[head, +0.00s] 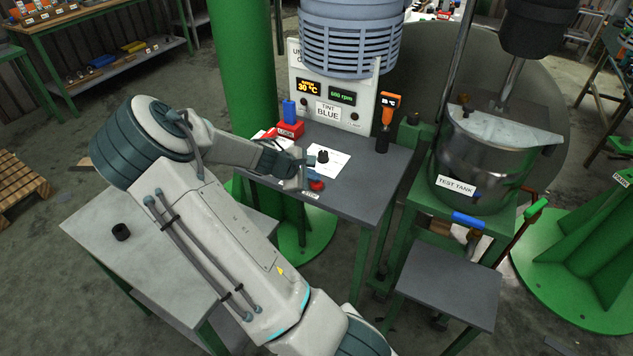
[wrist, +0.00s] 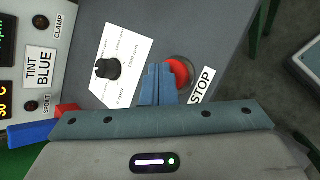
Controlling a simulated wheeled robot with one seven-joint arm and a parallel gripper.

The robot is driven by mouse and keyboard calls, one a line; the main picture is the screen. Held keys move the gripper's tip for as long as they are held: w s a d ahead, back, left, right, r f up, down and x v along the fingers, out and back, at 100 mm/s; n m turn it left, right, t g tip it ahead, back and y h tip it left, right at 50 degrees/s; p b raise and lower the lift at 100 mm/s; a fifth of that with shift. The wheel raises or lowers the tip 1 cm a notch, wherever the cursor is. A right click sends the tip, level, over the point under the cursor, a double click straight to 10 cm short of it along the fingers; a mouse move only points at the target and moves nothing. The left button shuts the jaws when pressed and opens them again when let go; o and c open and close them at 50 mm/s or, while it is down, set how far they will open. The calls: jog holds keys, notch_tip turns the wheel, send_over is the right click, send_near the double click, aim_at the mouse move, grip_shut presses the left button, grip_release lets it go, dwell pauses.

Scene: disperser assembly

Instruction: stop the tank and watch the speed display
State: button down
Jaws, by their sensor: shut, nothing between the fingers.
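The speed display (head: 342,96) on the white panel reads what looks like 600 rpm in green digits. Its edge also shows in the wrist view (wrist: 6,40). The test tank (head: 480,160) is a metal vessel at the right, labelled TEST TANK. The red stop button (wrist: 181,72) sits beside the STOP label (wrist: 202,85) on the grey table; in the head view the red button (head: 317,184) is at the table's front. My gripper (wrist: 160,70) is shut and empty, its blue fingertips beside the button and partly over its edge. I cannot tell whether they touch it.
A black knob (wrist: 108,68) stands on a white dial card (wrist: 122,48) close to my fingers.

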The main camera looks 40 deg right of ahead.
aim_at(313, 184)
jog(key=shift+f+b, duration=0.35)
jog(key=shift+f, duration=0.15)
dwell(0.5)
jog(key=shift+r+p, duration=0.95)
jog(key=shift+r, duration=0.35)
jog(key=shift+r+p, duration=1.85)
jog(key=shift+r, duration=0.75)
jog(key=shift+f, duration=0.1)
